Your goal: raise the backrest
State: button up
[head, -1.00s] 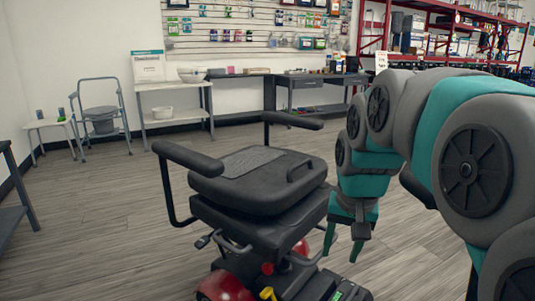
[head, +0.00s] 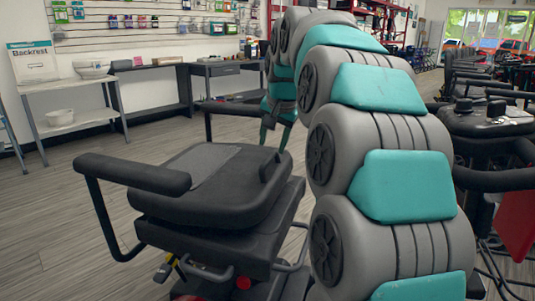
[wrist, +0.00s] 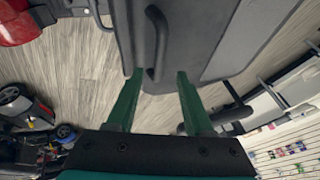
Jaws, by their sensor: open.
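The scooter's black backrest (head: 190,185) lies folded down flat over the seat (head: 225,240). A raised black handle (head: 270,166) stands on the backrest near its right edge. In the wrist view the handle (wrist: 158,35) runs along the backrest (wrist: 195,30), and its lower end shows between my fingertips. My gripper (head: 276,134) is at the far right side of the backrest, beyond the handle, partly hidden by my arm. In the wrist view my gripper (wrist: 160,74) is open, with its green fingers apart on either side of the handle's end. I cannot tell whether they touch it.
The scooter's left armrest (head: 135,172) and far armrest (head: 235,108) flank the seat. More scooters (head: 490,130) stand close on the right. A white shelf table (head: 75,110) with a "Backrest" sign (head: 34,62) is at the back left. The floor on the left is clear.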

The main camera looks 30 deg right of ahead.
aim_at(269, 157)
jog(key=x, duration=0.5)
grip_shut()
dwell(0.3)
dwell(0.9)
